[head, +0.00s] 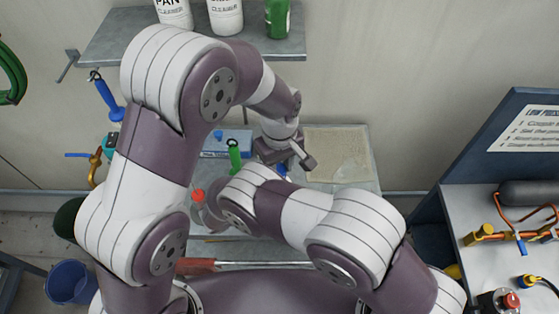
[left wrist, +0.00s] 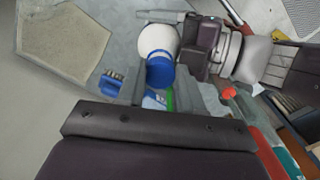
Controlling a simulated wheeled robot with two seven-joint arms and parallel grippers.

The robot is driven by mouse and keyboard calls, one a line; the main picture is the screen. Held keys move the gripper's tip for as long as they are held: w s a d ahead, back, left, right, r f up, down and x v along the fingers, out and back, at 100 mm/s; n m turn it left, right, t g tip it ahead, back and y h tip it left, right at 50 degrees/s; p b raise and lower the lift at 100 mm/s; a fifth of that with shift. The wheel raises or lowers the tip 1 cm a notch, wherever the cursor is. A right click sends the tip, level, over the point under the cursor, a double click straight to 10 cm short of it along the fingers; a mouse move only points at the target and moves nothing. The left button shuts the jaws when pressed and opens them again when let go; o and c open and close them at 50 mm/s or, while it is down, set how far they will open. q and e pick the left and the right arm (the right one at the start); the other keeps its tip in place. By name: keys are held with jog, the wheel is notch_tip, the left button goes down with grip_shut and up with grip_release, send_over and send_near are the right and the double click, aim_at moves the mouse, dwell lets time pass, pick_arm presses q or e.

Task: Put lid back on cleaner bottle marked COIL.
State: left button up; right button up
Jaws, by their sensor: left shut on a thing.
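The white bottle (left wrist: 158,40) shows from above in the left wrist view, with a round blue lid (left wrist: 160,70) overlapping its near side. I cannot tell whether lid and bottle touch, and no COIL marking is readable. My left gripper (head: 287,158) is shut on the blue lid, over the workbench; its fingers also show in the left wrist view (left wrist: 167,92). My right gripper (left wrist: 188,32) is beside the bottle, with a finger along its far side. Its other finger is hidden, so its grip is unclear. My arms hide much of this spot in the head view.
A beige board (head: 337,153) lies on the bench to the right. A green-topped bottle (head: 234,155), a blue case (head: 228,140) and a red cap (head: 197,196) are close by on the left. Bottles stand on the wall shelf (head: 185,45). A side table (head: 475,265) holds piping.

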pick_arm(q)
jog(key=shift+f, duration=0.5)
dwell(0.5)
